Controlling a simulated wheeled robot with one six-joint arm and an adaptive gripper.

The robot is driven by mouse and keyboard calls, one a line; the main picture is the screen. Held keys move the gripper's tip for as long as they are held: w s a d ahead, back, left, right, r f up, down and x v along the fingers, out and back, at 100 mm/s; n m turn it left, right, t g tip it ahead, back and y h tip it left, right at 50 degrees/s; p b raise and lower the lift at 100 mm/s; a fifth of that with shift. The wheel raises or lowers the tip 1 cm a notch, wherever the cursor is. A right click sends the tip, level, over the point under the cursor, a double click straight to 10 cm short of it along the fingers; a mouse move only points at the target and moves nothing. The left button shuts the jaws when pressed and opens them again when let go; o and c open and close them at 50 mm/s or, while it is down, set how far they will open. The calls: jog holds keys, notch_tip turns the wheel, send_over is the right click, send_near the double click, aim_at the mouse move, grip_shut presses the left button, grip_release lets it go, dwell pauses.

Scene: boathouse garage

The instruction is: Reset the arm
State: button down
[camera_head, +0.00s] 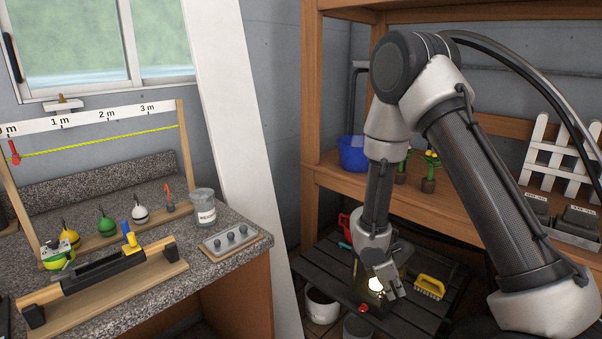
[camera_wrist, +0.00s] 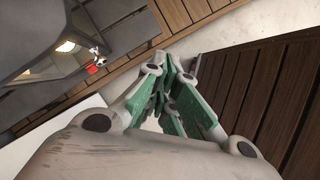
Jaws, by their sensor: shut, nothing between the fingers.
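My arm is bent in an elbow on the right side of the head view, in front of the wooden shelf. My gripper (camera_head: 395,290) points down over the dark slatted bench, close to a lit lamp-like thing (camera_head: 376,284). I cannot tell whether it touches anything there. In the wrist view the green-padded fingers of my gripper (camera_wrist: 172,75) are shut with nothing between them. Pale floor and dark wooden slats show beyond them.
The dark slatted bench (camera_head: 321,264) holds a yellow brush (camera_head: 430,287). Containers (camera_head: 321,305) stand below its front edge. A wooden shelf (camera_head: 325,177) with a blue bucket (camera_head: 353,154) rises behind my arm. The granite counter (camera_head: 100,315) with floats is left.

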jog(key=s+d+r+m+g, duration=0.1)
jog(key=s+d+r+m, duration=0.15)
jog(key=r, duration=0.35)
jog(key=s+d+r+m, duration=0.2)
jog(key=s+r+m, duration=0.15)
jog(key=r, duration=0.25)
jog(key=s+d+r+m+g, duration=0.1)
jog(key=s+d+r+m, duration=0.2)
jog(key=r, duration=0.4)
jog(key=s+r+m+t+y, duration=0.2)
jog(key=s+r, duration=0.4)
jog(key=r, duration=0.3)
jog(key=s+r+m+t+y, duration=0.3)
jog(key=s+r+m, duration=0.3)
jog(key=r, duration=0.3)
jog(key=shift+s+d+m+t, duration=0.2)
jog(key=shift+d+m+t, duration=0.25)
jog(key=shift+t, duration=0.35)
